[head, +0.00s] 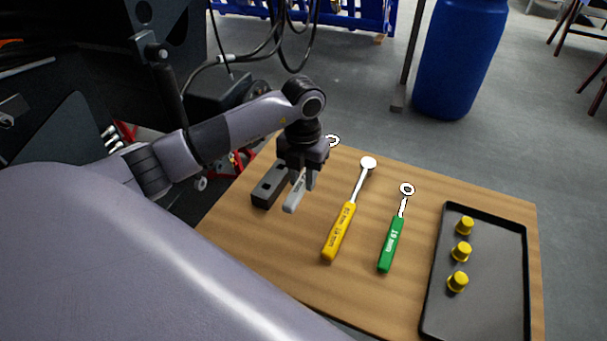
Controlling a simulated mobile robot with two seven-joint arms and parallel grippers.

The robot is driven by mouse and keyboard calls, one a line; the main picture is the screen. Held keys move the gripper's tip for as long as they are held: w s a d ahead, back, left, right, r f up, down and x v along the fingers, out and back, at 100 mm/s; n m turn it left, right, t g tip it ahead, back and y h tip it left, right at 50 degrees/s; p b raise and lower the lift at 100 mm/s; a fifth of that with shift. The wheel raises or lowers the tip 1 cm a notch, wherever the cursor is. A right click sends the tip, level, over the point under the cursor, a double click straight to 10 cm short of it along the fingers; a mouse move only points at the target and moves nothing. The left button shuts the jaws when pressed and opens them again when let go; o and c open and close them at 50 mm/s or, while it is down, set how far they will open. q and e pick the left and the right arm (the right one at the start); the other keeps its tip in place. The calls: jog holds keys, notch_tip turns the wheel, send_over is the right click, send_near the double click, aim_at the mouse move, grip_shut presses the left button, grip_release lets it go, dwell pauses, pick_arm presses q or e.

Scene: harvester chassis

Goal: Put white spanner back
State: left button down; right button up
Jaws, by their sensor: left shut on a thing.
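The white spanner (293,200) has a pale handle and a ring-shaped head, which shows behind my gripper near the table's far edge. My left gripper (304,183) points down and is shut on the white spanner, covering its middle part. The spanner is over the left part of the wooden table (300,263), or resting on it; I cannot tell which. My right gripper is not in view.
A yellow-handled tool (340,232) and a green-handled spanner (391,244) lie to the right. A black tray (487,318) with three yellow caps (461,252) is at the right. A blue barrel (459,60) stands behind.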

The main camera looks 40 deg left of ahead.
pick_arm(q)
jog(key=shift+r, duration=0.15)
jog(key=shift+f+b, duration=3)
jog(key=shift+f, duration=1.05)
jog(key=c, duration=0.8)
grip_release()
jog(key=shift+r, duration=3.6)
jog(key=shift+s, duration=0.15)
